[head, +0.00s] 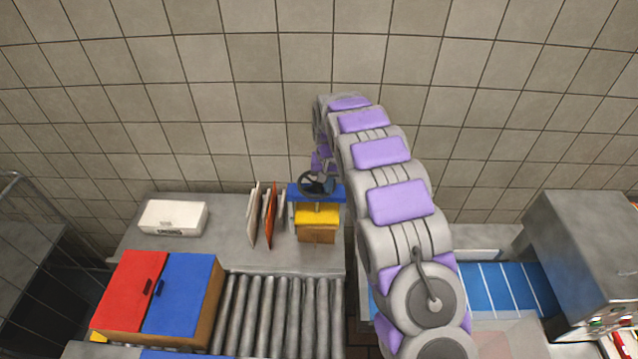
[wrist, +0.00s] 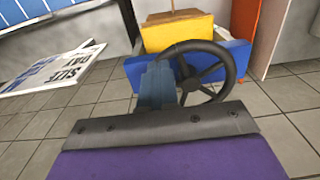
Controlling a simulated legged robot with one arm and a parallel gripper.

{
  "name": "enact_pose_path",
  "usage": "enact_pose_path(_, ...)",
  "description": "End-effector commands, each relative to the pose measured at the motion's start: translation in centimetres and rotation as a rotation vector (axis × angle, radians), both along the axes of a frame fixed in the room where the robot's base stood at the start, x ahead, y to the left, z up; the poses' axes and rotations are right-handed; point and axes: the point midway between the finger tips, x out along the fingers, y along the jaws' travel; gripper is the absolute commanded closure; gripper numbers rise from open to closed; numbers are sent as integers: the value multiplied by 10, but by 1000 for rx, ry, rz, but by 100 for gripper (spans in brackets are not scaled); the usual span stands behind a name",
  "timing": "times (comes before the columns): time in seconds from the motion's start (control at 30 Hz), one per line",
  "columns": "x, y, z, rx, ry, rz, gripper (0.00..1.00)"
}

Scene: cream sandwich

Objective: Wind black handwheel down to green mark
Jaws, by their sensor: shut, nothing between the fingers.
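The black handwheel (head: 318,183) is mounted on a blue crossbar (head: 338,194) above a yellow block (head: 317,215). In the wrist view the handwheel (wrist: 235,73) shows a round rim and spokes, right of the picture's middle. My gripper (head: 321,162) is close above the wheel in the head view. In the wrist view my gripper's blue-grey fingers (wrist: 157,75) are shut and overlap the wheel's left side. I cannot tell whether they touch the rim. No green mark can be made out in either view.
Upright orange and white boards (head: 269,215) stand just left of the press. A white box (head: 173,217) lies further left on the grey counter. Red (head: 128,288) and blue lids and a roller conveyor (head: 280,310) are in front. A tiled wall rises behind.

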Motion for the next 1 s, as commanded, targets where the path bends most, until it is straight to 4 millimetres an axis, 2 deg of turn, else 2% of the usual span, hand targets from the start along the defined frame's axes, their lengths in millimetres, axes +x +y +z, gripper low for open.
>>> enact_pose_path(0.2,-10,12,-3,-1,7,3,100)
enact_pose_path(0.67,-12,15,-4,-1,8,3,100)
enact_pose_path(1.0,-15,33,-5,-1,8,4,100)
